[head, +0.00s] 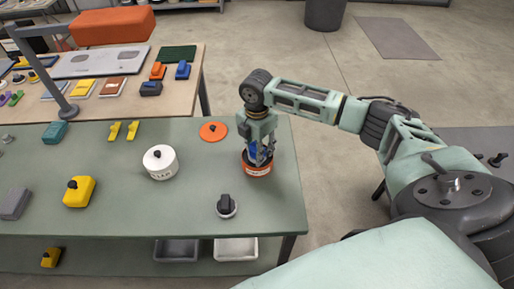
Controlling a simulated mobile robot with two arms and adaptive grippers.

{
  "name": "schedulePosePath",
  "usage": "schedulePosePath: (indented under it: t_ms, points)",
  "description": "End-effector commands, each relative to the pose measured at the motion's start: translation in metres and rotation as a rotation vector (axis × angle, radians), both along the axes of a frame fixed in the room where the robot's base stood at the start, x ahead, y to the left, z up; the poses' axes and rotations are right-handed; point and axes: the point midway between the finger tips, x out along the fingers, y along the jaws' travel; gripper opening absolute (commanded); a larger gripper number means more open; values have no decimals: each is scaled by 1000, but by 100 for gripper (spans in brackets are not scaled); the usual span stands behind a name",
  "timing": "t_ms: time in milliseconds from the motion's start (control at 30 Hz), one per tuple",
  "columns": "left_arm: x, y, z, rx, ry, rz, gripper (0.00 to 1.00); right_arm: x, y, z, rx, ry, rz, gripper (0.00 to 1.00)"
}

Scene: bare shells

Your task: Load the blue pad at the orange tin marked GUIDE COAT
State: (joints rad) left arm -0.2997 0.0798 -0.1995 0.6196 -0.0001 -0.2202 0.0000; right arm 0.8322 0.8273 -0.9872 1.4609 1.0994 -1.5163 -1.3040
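The orange tin (257,170) stands near the right end of the green table, with a pale label on its front too small to read. My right gripper (260,158) points straight down over the tin, its fingertips at the tin's mouth. A blue thing, seemingly the blue pad (253,150), shows between its fingers, which look closed on it. Whether the pad touches the tin's contents is hidden by the fingers. An orange lid with a dark knob (213,131) lies flat behind and left of the tin. My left gripper is out of view.
A white tin with a dark knob (160,163) stands left of the orange tin. A dark-knobbed round object (226,206) lies in front. A yellow block (79,192) and a teal block (55,133) are farther left. A grey post lamp (62,102) rises at the left.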

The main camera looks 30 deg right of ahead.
Motion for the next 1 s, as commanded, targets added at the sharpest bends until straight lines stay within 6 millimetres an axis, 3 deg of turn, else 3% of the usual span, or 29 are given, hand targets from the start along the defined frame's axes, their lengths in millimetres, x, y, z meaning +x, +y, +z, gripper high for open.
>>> schedulePosePath:
  t_ms: [1000]
  points:
    - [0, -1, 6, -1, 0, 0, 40, 0, 0, -1, 1, 1, 0, 21]
